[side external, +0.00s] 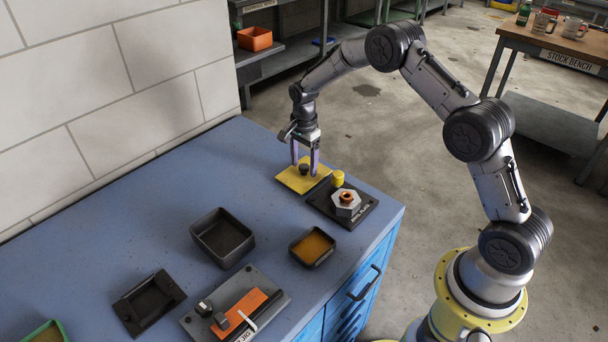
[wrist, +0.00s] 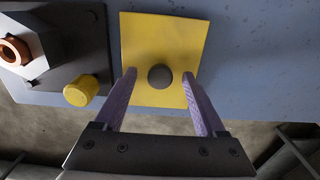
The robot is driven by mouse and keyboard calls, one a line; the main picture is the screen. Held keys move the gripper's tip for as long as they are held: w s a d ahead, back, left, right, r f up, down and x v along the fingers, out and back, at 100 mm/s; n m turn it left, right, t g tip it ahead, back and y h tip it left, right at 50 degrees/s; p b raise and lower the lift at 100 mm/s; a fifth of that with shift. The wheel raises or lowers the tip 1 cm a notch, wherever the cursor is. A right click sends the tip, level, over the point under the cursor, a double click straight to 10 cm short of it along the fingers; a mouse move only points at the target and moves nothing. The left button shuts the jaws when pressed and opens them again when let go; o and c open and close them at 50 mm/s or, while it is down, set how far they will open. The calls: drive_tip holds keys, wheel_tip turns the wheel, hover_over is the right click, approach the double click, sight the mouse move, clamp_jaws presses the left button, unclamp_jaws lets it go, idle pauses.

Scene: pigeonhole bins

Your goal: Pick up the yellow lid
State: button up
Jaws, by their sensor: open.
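The yellow lid (side external: 296,180) is a flat square plate with a dark round knob (side external: 304,169) at its middle. It lies on the blue bench top near the far edge. In the wrist view the lid (wrist: 140,40) lies ahead of and partly between the fingers, with its knob (wrist: 160,77) centred between them. My gripper (side external: 305,170) is open, with its two purple fingers pointing down around the knob. In the wrist view my gripper (wrist: 160,80) has nothing between its fingers but the knob, with a gap on each side. Whether the fingertips touch the lid is unclear.
A dark fixture plate (side external: 366,207) with a metal hex block and a yellow cylinder (side external: 338,178) stands close beside the lid. An empty black bin (side external: 222,238), a small orange-filled tray (side external: 312,247) and another fixture (side external: 236,304) stand nearer.

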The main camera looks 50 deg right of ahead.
drive_tip(key=shift+c, duration=0.3)
clamp_jaws()
drive_tip(key=shift+r, duration=0.15)
